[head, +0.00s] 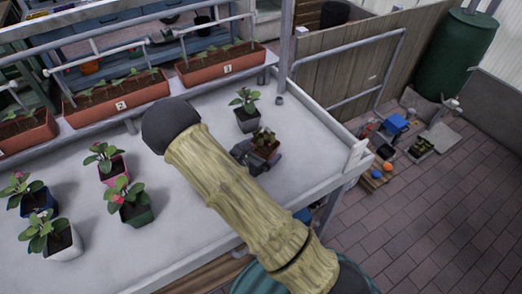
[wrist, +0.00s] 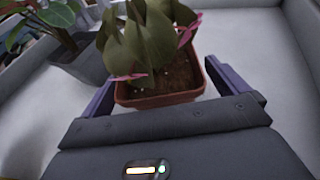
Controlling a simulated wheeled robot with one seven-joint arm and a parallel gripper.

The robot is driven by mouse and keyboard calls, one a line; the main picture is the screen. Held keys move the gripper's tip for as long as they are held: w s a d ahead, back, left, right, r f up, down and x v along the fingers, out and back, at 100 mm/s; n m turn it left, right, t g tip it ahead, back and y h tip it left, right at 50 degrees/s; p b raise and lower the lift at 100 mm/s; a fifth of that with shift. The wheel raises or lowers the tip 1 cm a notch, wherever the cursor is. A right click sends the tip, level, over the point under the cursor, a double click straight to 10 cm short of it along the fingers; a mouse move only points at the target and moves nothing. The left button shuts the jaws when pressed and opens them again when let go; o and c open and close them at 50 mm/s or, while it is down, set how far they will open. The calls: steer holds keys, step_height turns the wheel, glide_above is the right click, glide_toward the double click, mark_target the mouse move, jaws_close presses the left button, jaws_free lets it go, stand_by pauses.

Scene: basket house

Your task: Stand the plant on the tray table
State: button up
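A plant with drooping dull-green leaves and pink flowers stands upright in a square terracotta pot (wrist: 160,98). In the head view the plant (head: 265,145) is on the white bench near its right end, partly behind my arm. My gripper (wrist: 160,78) is low beside the bench top, with one finger on each side of the pot. A narrow gap shows between the right finger and the pot; contact on the left is unclear. I cannot pick out a separate tray table; the white bench (head: 200,235) has a raised rim.
A grey-potted plant (head: 247,110) stands just behind the terracotta pot, close to the left finger in the wrist view (wrist: 80,60). Several potted plants stand on the bench's left. Terracotta troughs (head: 118,104) line the back. The paved floor (head: 430,220) at right is largely clear.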

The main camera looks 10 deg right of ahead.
steer(key=shift+r, duration=0.1)
steer(key=shift+r, duration=0.15)
steer(key=v, duration=1.2)
steer(key=s+d+r+m+g+y, duration=0.3)
steer(key=s+d+m+g+y, duration=0.1)
steer(key=s+d+m+g, duration=0.75)
step_height(320, 180, up, 7)
steer(key=s+a+m+t+y, duration=0.1)
steer(key=m+t+y, duration=0.3)
steer(key=m, duration=1)
steer(key=y, duration=0.3)
steer(key=shift+s+a+r+m+t, duration=0.2)
steer(key=shift+s+a+m+t, duration=0.05)
steer(key=shift+m+t, duration=0.1)
